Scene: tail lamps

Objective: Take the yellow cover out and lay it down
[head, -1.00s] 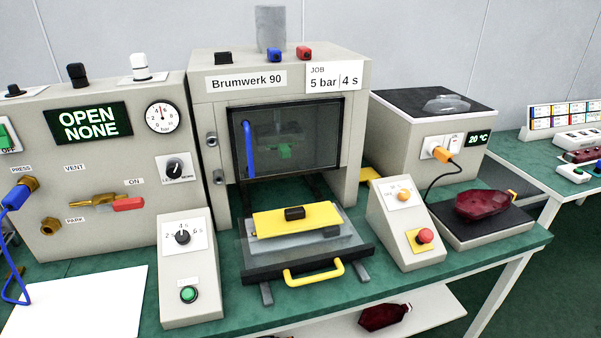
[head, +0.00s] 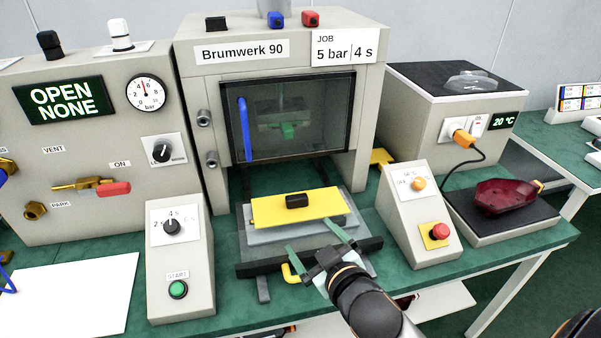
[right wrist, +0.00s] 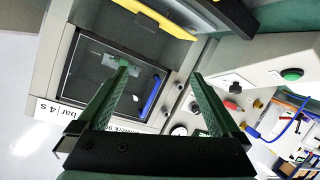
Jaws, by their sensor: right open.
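The yellow cover (head: 270,212) is a flat plate with a black knob (head: 297,201) on top. It lies on a grey block on the pulled-out tray (head: 250,254) in front of the press. My right gripper (head: 314,243) is open and empty, in front of the cover and over the tray's front edge, apart from the knob. In the right wrist view its two green fingers (right wrist: 160,72) stand wide apart with nothing between them. A yellow edge (right wrist: 157,19), likely the cover's, shows at the top there. My left gripper is not in view.
The press (head: 285,75) stands behind the tray. A timer box (head: 180,255) with a green button is to the left, and a sloped box (head: 415,215) with a red button to the right. A white sheet (head: 75,295) lies clear at the front left. A dark red lamp (head: 503,197) rests at the right.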

